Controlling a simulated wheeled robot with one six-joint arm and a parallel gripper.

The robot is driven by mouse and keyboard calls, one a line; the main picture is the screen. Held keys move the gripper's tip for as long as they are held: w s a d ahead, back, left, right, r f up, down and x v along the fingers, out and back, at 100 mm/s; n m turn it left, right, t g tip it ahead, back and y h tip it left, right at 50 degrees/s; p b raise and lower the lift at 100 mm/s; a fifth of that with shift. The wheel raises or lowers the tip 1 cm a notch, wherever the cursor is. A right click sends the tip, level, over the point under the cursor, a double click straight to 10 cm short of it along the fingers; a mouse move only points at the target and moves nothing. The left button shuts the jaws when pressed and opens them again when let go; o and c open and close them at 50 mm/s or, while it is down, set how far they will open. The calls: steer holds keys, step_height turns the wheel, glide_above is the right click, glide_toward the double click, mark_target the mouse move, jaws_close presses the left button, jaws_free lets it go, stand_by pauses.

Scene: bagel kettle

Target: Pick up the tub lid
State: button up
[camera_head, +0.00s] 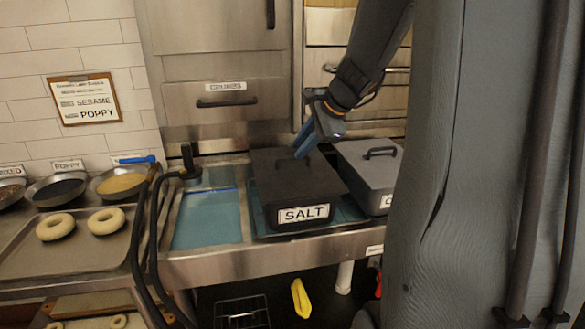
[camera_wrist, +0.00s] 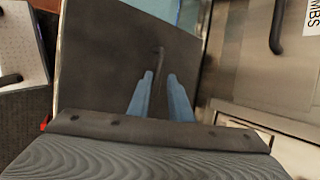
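A dark tub labelled SALT (camera_head: 302,215) stands in the steel counter, with its flat dark lid (camera_head: 268,162) on top. In the wrist view the lid (camera_wrist: 105,60) fills the middle, and its thin bar handle (camera_wrist: 159,58) lies in line with the gap between my fingertips. My gripper (camera_head: 304,143) points down over the lid from the back right. Its two blue fingers (camera_wrist: 161,78) are apart, with nothing clearly held between them. The fingers partly hide the handle in the head view, and I cannot tell whether they touch it.
A second, grey lidded tub (camera_head: 372,165) stands close on the right. A blue-floored basin (camera_head: 212,215) and a black-hosed sprayer (camera_head: 187,160) are on the left. A tray with bagels (camera_head: 30,255) and topping bowls (camera_head: 122,184) lie further left. Steel drawers (camera_head: 225,115) rise behind.

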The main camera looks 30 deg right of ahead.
mark_target(296, 169)
steer(key=shift+x, duration=2)
steer(key=shift+s, duration=0.15)
steer(key=shift+c, duration=0.5)
jaws_close()
step_height(296, 169, up, 10)
